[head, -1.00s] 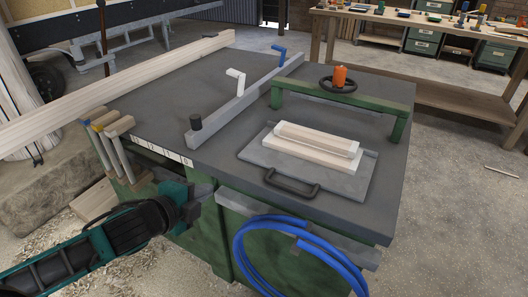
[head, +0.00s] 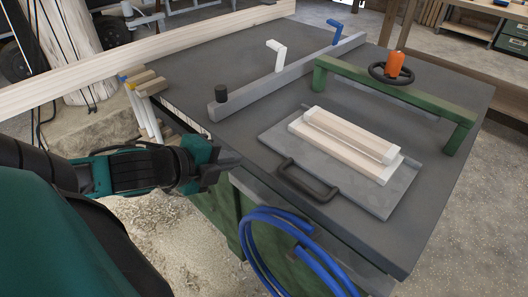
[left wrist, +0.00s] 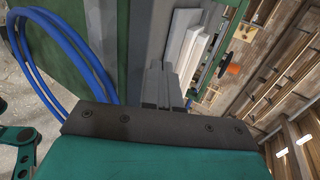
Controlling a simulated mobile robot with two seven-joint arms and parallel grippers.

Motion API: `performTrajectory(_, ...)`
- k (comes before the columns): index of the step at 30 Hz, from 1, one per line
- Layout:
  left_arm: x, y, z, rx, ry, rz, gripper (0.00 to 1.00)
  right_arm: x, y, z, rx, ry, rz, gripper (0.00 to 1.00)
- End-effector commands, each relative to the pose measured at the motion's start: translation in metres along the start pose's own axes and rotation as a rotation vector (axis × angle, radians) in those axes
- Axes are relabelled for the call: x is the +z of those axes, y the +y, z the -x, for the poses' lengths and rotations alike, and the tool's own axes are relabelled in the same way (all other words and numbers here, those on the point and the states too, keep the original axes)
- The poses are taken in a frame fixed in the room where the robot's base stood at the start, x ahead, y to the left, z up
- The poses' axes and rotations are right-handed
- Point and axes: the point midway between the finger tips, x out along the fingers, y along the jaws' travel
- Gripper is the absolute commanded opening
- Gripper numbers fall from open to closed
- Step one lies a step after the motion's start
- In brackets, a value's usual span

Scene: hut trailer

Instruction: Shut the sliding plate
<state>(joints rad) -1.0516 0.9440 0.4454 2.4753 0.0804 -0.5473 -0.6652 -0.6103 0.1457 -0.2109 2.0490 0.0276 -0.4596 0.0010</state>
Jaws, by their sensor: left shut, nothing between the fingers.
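The sliding plate (head: 375,200) is a grey slab with a dark handle (head: 307,181) on its near edge. It lies on the dark table top (head: 440,110), short of the green bridge frame (head: 395,92). A pale wooden block (head: 345,145) lies on the plate. My left gripper (head: 228,160) is shut and empty, left of the handle and apart from it, near the table's front edge. In the left wrist view its fingers (left wrist: 160,85) are together, with the pale block (left wrist: 190,45) beyond. My right gripper is not in view.
A blue hose (head: 262,255) hangs on the front. Clamps (head: 145,110) stand at the left corner. An orange knob (head: 395,63) tops the bridge.

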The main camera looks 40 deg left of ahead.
Motion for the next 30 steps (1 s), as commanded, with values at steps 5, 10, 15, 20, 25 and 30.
performTrajectory(5,0.0,0.002,-0.028,-0.004,0.001,-0.004,0.0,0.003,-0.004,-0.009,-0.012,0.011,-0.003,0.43)
performTrajectory(10,0.0,0.002,-0.049,-0.004,-0.001,-0.003,0.0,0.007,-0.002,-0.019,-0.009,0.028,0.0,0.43)
performTrajectory(15,0.001,0.001,-0.068,-0.004,-0.002,-0.003,0.0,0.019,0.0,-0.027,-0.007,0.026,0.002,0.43)
performTrajectory(20,0.001,-0.007,-0.081,-0.004,-0.001,-0.003,0.0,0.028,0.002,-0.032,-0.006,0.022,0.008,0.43)
performTrajectory(25,0.0,-0.013,-0.091,-0.003,-0.001,-0.001,0.0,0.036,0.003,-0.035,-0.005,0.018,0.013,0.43)
performTrajectory(30,0.001,-0.018,-0.098,-0.002,-0.001,0.0,0.0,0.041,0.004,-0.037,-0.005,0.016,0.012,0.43)
